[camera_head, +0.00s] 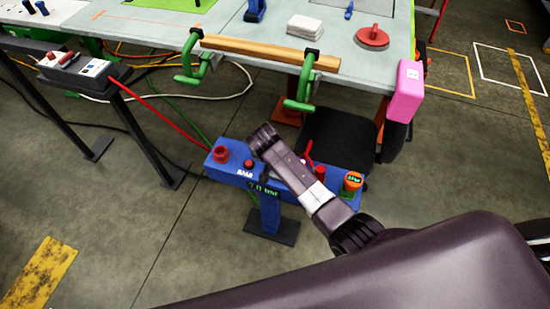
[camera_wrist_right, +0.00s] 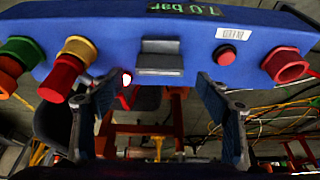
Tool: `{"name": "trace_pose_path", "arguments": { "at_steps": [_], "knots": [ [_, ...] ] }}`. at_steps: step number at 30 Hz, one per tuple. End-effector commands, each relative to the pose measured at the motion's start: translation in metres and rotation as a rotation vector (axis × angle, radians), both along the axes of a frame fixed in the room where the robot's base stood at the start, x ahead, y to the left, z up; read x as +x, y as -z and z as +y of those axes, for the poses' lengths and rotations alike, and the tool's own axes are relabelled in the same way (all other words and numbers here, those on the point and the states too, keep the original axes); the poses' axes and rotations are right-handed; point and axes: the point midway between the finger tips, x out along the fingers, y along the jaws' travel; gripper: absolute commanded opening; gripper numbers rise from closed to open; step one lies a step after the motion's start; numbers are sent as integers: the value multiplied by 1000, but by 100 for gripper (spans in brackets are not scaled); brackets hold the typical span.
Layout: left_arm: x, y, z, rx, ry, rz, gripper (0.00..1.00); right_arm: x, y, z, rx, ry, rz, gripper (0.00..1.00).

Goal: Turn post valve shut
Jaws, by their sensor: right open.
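The blue post box (camera_head: 225,171) stands on a short blue post with a dark foot, below the table. It carries a red knob (camera_head: 220,154), a red button (camera_head: 248,164), a display that seems to read 7.0 bar, a red lever (camera_head: 309,153) and an orange-and-green knob (camera_head: 353,182). I cannot tell for sure which is the valve. My right arm crosses over the box and hides its middle. In the right wrist view my right gripper (camera_wrist_right: 160,82) is open and empty, its fingers spread below a grey block (camera_wrist_right: 158,57) on the box (camera_wrist_right: 200,35). My left gripper is not seen.
The table (camera_head: 235,45) is behind the box, with green clamps (camera_head: 303,85) on a wooden bar and a pink block (camera_head: 406,91) at its corner. A dark rail with switches (camera_head: 85,73) stands left. Cables cross the floor. Floor front left is mostly clear.

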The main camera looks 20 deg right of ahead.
Motion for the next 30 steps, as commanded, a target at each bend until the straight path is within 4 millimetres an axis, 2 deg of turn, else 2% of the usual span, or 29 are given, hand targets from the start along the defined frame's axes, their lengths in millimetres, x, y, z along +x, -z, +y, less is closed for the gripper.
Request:
{"name": "trace_pose_path", "arguments": {
  "at_steps": [6, 12, 30],
  "knots": [
    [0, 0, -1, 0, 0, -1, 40, -13, -38, 9, 2, 1, -1, 70],
    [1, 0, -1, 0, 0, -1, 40, -21, -61, 15, 0, 0, 0, 70],
    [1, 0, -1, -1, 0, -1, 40, -23, -66, 15, 0, 0, 1, 70]
  ]
}}
